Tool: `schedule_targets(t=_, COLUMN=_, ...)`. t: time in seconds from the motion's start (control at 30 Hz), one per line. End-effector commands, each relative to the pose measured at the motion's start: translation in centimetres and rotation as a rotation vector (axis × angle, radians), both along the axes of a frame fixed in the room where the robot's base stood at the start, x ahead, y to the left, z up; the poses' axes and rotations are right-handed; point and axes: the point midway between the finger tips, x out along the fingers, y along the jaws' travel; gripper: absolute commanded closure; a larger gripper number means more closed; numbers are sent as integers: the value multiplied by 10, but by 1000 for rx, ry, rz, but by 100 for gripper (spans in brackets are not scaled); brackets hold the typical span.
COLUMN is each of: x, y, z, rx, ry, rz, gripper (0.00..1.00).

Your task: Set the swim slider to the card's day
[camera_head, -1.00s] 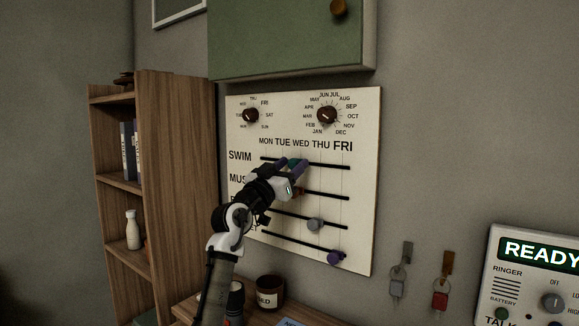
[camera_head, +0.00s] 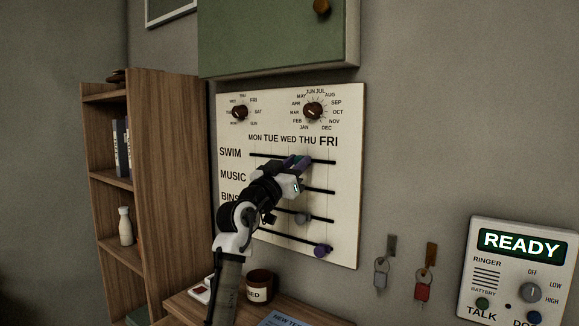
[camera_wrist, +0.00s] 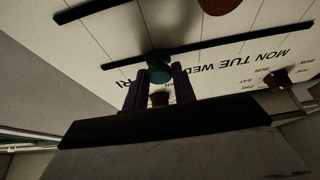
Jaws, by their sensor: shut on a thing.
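The white planner board (camera_head: 350,200) hangs on the wall with day names MON to FRI along its top. The SWIM slot (camera_head: 322,162) is the uppermost of several slots. My gripper (camera_head: 298,162) is at that slot, around the WED and THU columns. In the wrist view its fingers (camera_wrist: 159,92) are shut on the teal swim knob (camera_wrist: 158,70), which sits on its dark slot. There the gripper hides THU. In the head view the fingers mostly hide the knob. I cannot make out which sheet is the card.
Lower slots carry a grey knob (camera_head: 303,219) and a purple knob (camera_head: 322,251). Two dials (camera_head: 313,111) sit above. A green cabinet (camera_head: 280,40) overhangs the board. Keys (camera_head: 423,290) and a READY panel (camera_head: 520,265) are at right. A cup (camera_head: 259,287) and blue sheet (camera_head: 285,318) are below.

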Motion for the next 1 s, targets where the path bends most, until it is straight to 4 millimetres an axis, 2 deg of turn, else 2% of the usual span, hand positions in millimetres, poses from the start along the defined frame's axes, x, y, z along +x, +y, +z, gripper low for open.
schedule_targets(t=0.37, x=-1, y=-2, z=0, rx=-1, ry=1, rz=1, gripper=100)
schedule_targets(t=0.4, x=-1, y=-1, z=0, rx=-1, ry=1, rz=1, gripper=68)
schedule_targets(t=0.53, x=-1, y=-1, z=0, rx=0, ry=0, rz=1, gripper=53)
schedule_targets(t=0.83, x=-3, y=0, z=-1, rx=-1, ry=-1, rz=1, gripper=53)
schedule_targets(t=1.0, x=-17, y=11, z=-10, rx=0, ry=-3, rz=3, gripper=53)
